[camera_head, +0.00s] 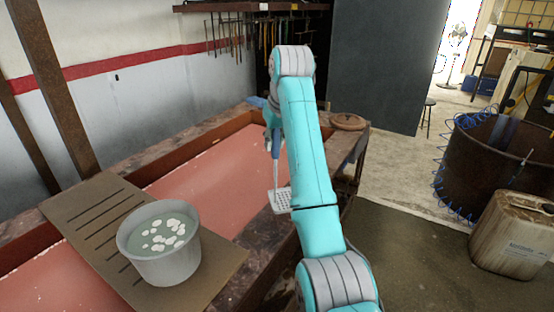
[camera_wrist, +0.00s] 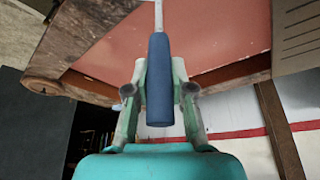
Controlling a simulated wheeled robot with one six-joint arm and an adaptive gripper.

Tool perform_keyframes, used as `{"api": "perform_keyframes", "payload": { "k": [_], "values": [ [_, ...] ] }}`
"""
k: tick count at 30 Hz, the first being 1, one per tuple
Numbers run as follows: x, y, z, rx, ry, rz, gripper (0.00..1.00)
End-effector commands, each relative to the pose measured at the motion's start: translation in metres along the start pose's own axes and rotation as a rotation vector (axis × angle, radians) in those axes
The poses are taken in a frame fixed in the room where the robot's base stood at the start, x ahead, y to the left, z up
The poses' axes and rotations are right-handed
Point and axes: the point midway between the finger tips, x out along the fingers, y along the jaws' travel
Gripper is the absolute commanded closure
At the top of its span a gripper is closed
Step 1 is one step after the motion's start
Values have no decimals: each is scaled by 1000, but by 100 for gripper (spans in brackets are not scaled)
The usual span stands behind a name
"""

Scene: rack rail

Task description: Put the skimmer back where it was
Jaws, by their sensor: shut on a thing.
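The skimmer has a long blue handle (camera_wrist: 160,85), a thin metal shaft and a pale perforated square head (camera_head: 282,200). My gripper (camera_wrist: 159,92) is shut on the blue handle, with one finger on each side of it. In the head view the skimmer hangs about upright, head down, just left of my arm, near the right edge of the table. My gripper (camera_head: 271,122) is partly hidden behind my arm in that view. In the wrist view the head is out of the picture. I cannot tell where the skimmer was before.
A grey pot (camera_head: 160,262) with white pieces in greenish liquid stands on a brown slotted board (camera_head: 85,215) at the left. The table (camera_head: 215,175) has a reddish recessed top and is mostly clear. Tools hang under a shelf (camera_head: 250,6) on the back wall.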

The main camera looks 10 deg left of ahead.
Motion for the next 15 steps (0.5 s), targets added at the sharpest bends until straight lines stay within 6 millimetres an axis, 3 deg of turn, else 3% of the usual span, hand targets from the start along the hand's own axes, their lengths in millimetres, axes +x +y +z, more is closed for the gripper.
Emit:
{"api": "perform_keyframes", "payload": {
  "k": [12,15],
  "values": [
    [37,-5,14,-4,1,-2,100],
    [39,-5,15,-4,4,-1,100]
  ]
}}
